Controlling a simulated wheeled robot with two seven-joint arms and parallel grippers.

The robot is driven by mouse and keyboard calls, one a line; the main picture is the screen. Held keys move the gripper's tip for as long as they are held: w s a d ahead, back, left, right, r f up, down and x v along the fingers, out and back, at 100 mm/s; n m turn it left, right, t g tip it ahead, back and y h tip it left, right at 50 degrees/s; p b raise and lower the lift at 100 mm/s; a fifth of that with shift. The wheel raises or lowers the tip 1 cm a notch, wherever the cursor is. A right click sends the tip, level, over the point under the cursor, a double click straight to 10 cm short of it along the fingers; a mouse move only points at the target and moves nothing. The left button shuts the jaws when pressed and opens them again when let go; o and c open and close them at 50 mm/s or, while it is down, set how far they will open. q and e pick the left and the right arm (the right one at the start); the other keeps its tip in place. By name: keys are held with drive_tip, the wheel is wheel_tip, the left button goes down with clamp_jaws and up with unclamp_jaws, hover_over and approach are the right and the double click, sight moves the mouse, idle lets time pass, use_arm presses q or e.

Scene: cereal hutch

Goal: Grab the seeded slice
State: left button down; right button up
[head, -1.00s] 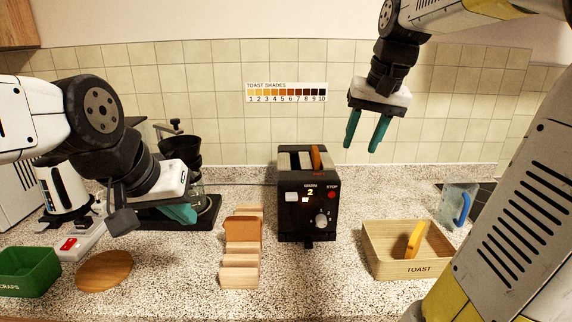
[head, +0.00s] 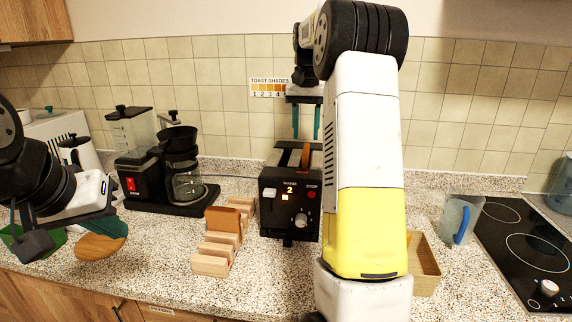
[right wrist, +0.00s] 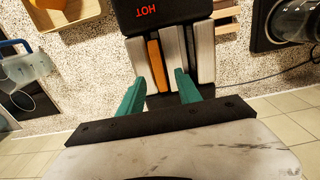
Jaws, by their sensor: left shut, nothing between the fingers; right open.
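A slice (head: 305,155) stands in one slot of the black toaster (head: 290,205); it also shows in the right wrist view (right wrist: 157,63) as an orange-brown edge. A brown slice (head: 222,220) stands in the wooden rack (head: 211,263). Seeds cannot be made out on either. My right gripper (head: 306,122) is open and empty above the toaster. In the right wrist view its fingers (right wrist: 160,84) lie either side of the toaster slice's near end, apart from it. My left gripper (head: 102,230) is shut and empty at the left, over the round wooden board (head: 100,247).
The wooden toast box (head: 425,265) is partly hidden behind my right arm, with a bit of yellow slice showing. A jug (head: 458,220) and hob (head: 525,250) are at the right. A coffee maker (head: 133,185) stands behind the rack. Counter between rack and toaster is clear.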

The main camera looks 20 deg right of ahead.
sight(306, 146)
wheel_tip(306, 146, down, 5)
drive_tip(key=shift+s+d+f, duration=0.1)
clamp_jaws()
idle(1.5)
